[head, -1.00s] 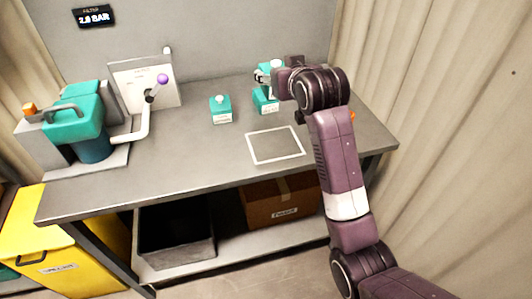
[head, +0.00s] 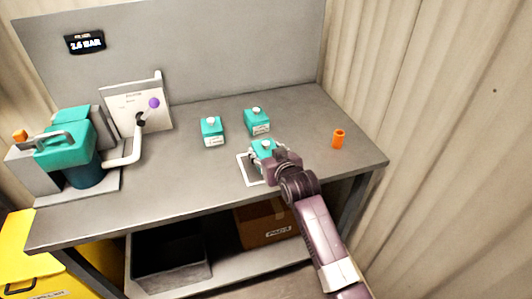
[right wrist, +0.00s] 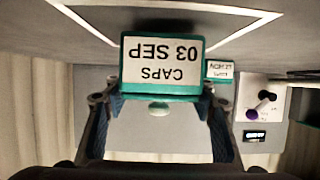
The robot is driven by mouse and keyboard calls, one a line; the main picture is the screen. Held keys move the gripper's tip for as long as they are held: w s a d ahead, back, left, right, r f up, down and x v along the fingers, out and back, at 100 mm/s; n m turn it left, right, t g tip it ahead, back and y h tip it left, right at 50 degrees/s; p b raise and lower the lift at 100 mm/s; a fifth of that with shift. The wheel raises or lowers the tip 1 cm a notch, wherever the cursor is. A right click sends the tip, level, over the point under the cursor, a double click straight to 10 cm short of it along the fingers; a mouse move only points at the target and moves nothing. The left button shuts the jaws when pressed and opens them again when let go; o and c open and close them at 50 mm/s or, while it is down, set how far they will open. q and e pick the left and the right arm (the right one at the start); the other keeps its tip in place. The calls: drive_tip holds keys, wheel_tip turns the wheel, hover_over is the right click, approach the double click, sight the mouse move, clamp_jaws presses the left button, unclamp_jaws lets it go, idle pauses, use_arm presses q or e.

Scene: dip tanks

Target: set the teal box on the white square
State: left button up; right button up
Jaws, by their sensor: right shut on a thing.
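My right gripper (head: 265,152) is shut on a teal box (head: 262,147) with a pale round knob on top. In the right wrist view the box (right wrist: 162,68) sits between the two fingers (right wrist: 160,118), its label reading "CAPS 03 SEP" upside down. The white square (head: 243,169) is an outline on the grey table, partly hidden by the box and gripper. The box is at the square's far part; I cannot tell whether it touches the table. Its outline also shows in the right wrist view (right wrist: 240,12). My left gripper is not in view.
Two similar teal boxes (head: 212,131) (head: 257,121) stand behind the square. An orange cylinder (head: 338,139) stands at right. A teal-lidded machine (head: 70,150) and a panel with a purple-knobbed lever (head: 153,103) are at left. A dark bin (head: 168,262) and cardboard box (head: 262,226) sit below.

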drive_tip(key=shift+f, duration=0.55)
drive_tip(key=o, duration=1.2)
drive_tip(key=shift+f, duration=0.1)
drive_tip(key=shift+r, duration=0.2)
drive_tip(key=v, duration=1.2)
